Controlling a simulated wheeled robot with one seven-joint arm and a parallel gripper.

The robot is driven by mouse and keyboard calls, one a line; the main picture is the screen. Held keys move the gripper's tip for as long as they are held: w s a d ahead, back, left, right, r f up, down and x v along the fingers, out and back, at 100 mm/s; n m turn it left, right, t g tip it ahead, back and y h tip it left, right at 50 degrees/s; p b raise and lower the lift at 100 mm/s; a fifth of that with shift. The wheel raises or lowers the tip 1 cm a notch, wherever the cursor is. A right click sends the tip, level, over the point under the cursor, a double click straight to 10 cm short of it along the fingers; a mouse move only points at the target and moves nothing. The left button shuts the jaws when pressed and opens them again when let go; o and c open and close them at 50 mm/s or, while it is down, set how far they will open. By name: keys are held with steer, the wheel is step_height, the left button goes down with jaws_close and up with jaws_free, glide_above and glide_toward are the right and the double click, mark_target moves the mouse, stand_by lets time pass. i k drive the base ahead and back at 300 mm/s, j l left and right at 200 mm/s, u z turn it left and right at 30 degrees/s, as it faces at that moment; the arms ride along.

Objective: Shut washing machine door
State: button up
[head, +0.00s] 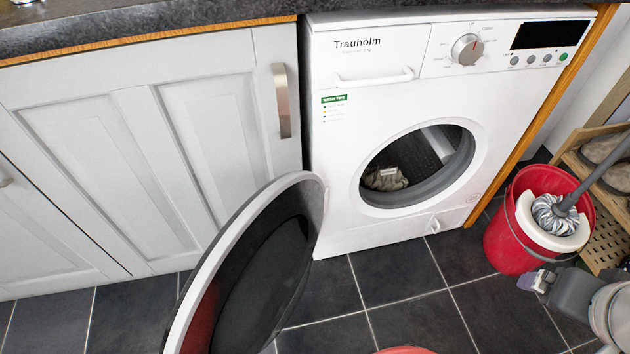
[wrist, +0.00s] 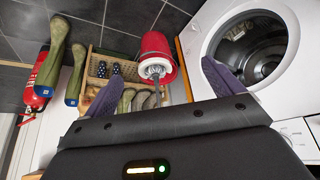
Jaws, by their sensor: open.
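The white washing machine (head: 340,210) stands under the dark worktop in the head view. Its round door (head: 265,265), with a pale rim and dark glass, is swung wide open to the left, towards the camera. The round opening shows a grey drum with a beige cloth (head: 385,178) inside. In the wrist view the machine's opening (wrist: 245,50) is at the upper right, and the door does not show there. My gripper (head: 540,282) is at the lower right of the head view, well apart from the door. In the wrist view its purple fingers (wrist: 143,85) are spread and empty.
A red bucket (head: 505,240) with a mop stands right of the machine, beside a wooden rack (head: 610,215) with footwear. White cupboards (head: 130,170) line the left. Part of a red object (head: 405,350) shows at the bottom edge.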

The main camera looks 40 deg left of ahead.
mark_target(234, 301)
steer(key=k+j+u, duration=0.15)
steer(key=k, duration=0.3)
steer(key=k+j+u, duration=0.15)
steer(key=k, duration=0.3)
steer(key=i+j+u, duration=0.1)
steer(key=j+u, duration=0.25)
steer(key=j, duration=0.95)
steer(key=k+l, duration=0.15)
steer(key=l, duration=0.2)
steer(key=k+l, duration=0.15)
steer(key=l, duration=0.2)
